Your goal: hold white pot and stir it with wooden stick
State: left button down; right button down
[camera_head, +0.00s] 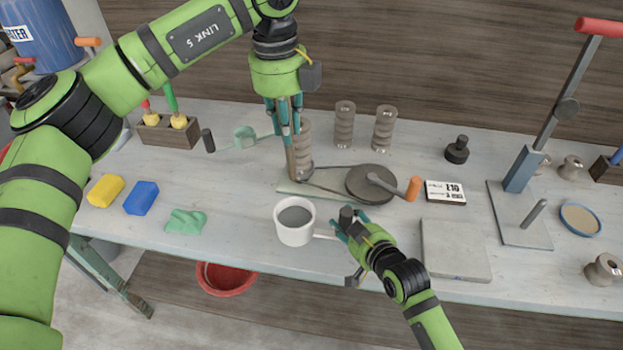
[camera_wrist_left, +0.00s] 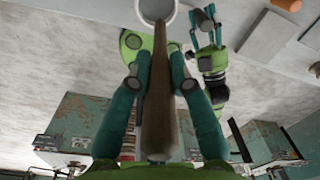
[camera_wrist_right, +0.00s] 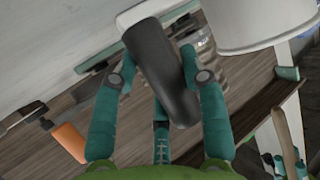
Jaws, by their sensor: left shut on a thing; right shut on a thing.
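The white pot (camera_head: 294,232) stands near the front edge of the workbench with grey contents and a handle pointing right. My right gripper (camera_head: 352,226) is shut on the pot's dark handle grip, which also shows in the right wrist view (camera_wrist_right: 162,75); the pot's white wall (camera_wrist_right: 255,22) is at the top right there. My left gripper (camera_head: 283,128) is shut on the wooden stick (camera_head: 291,160) and holds it pointing down, behind and above the pot. The stick fills the middle of the left wrist view (camera_wrist_left: 161,90), with part of the pot's rim (camera_wrist_left: 172,22) at the top.
Behind the pot are a pulley wheel (camera_head: 370,184) with an orange-handled crank and several ribbed spools (camera_head: 344,124). A yellow block (camera_head: 105,190), a blue block (camera_head: 141,198) and a green lump (camera_head: 186,221) lie left. A grey slab (camera_head: 455,250) lies right. A red bowl (camera_head: 226,280) is below the bench edge.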

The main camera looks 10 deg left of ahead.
pick_arm(q)
notch_tip(320, 180, down, 16)
jog(key=s+a+h, duration=0.1)
jog(key=shift+a+t, duration=0.4)
dwell(1.0)
